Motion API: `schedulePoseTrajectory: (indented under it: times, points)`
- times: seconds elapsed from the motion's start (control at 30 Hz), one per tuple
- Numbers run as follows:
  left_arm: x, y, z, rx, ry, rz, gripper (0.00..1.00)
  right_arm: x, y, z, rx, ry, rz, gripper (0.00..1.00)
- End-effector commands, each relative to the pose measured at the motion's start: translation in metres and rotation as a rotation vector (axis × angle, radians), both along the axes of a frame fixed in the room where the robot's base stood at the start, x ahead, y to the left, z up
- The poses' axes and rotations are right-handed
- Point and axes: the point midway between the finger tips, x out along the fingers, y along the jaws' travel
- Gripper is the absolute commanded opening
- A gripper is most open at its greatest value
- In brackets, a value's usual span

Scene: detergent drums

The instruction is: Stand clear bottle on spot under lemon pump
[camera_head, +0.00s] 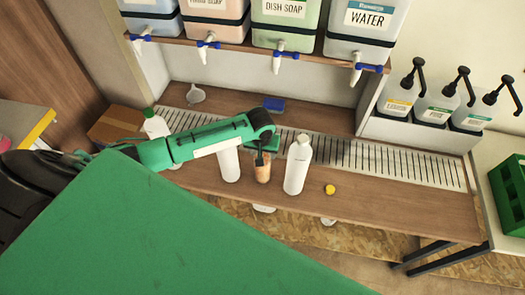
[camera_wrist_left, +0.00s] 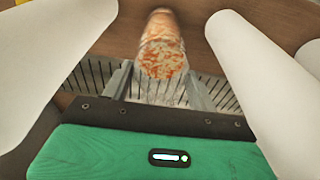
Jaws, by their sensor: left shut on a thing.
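My left gripper (camera_head: 262,160) is shut on a small bottle (camera_head: 262,174), which looks like the clear bottle, with orange-brown tones in it. In the left wrist view the bottle (camera_wrist_left: 162,45) lies between the fingers (camera_wrist_left: 160,85). The gripper is over the wooden counter, between two white bottles (camera_head: 229,165) (camera_head: 297,166). Three black-topped pump bottles stand at the right; the leftmost (camera_head: 398,97) has a yellow label, and its lettering is too small to read. I cannot make out a marked spot under it. My right gripper is not in view.
Large soap and water containers (camera_head: 368,25) with taps hang above on a shelf. A slatted drain strip (camera_head: 385,160) runs along the counter (camera_head: 400,200). A yellow disc (camera_head: 330,189) lies right of the bottles. The counter's right part is clear.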

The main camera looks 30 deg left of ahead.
Motion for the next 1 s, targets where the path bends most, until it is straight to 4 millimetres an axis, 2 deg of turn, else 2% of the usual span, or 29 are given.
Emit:
schedulePoseTrajectory:
  times: [0.17,0.2,0.3,0.67,0.87,1.0]
  points:
    - [0.0,0.0,-0.002,-0.001,0.0,0.001,0.03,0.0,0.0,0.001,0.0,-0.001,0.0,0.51]
    - [0.0,0.0,-0.003,0.0,0.0,0.0,0.65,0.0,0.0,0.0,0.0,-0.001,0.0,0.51]
    - [0.0,0.0,-0.003,0.0,0.0,0.0,0.81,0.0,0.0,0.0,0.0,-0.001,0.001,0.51]
    - [0.0,0.0,0.003,-0.001,-0.001,0.001,0.81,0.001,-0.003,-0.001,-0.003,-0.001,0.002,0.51]
    - [-0.004,-0.001,0.032,-0.001,-0.004,0.0,0.81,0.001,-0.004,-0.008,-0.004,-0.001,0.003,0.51]
    - [-0.009,-0.003,0.063,-0.002,-0.004,-0.001,0.81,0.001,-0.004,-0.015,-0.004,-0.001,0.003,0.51]
